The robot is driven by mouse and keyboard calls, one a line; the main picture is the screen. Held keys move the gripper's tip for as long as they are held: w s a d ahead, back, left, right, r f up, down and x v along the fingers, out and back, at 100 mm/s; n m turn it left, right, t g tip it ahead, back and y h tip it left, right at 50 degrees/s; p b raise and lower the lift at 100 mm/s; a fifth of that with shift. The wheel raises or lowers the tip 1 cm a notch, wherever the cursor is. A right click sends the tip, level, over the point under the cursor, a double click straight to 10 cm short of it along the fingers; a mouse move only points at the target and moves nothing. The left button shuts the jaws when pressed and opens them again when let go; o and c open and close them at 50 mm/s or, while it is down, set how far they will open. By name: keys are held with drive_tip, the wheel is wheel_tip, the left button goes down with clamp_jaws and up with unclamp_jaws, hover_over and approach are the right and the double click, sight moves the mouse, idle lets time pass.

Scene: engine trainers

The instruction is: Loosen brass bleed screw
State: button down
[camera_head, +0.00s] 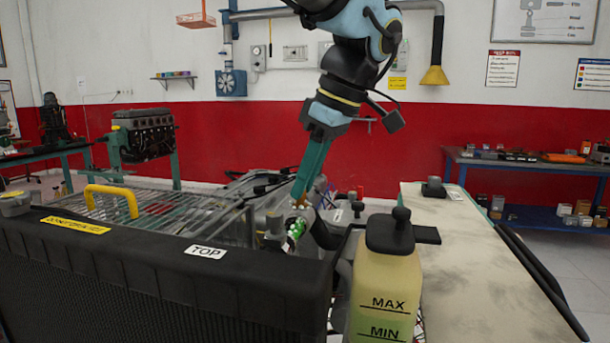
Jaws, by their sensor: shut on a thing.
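My gripper (301,201) reaches down from above in the middle of the camera_head view, with long teal fingers. Its fingertips are shut on a small brass-coloured piece, which looks like the brass bleed screw (299,206). The screw is mostly covered by the fingertips, so its thread and turn cannot be told. A dark hose or housing (325,232) lies just below and to the right of the tips. A green and white marked part (295,229) sits right under them.
A black radiator (160,275) labelled TOP fills the front left. A yellow coolant tank (386,285) with a black cap stands close at the front right. A wire rack with a yellow handle (111,198) lies left. A beige panel (470,265) is to the right.

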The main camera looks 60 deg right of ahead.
drive_tip(key=shift+d+n+y+p, duration=0.1)
drive_tip(key=shift+n+y+p, duration=0.25)
drive_tip(key=shift+n, duration=0.65)
drive_tip(key=c, duration=0.7)
unclamp_jaws()
drive_tip(key=shift+c, duration=0.2)
drive_tip(key=shift+r, duration=0.1)
drive_tip(key=v, duration=1)
drive_tip(key=shift+r, duration=0.35)
drive_tip(key=shift+d, duration=0.1)
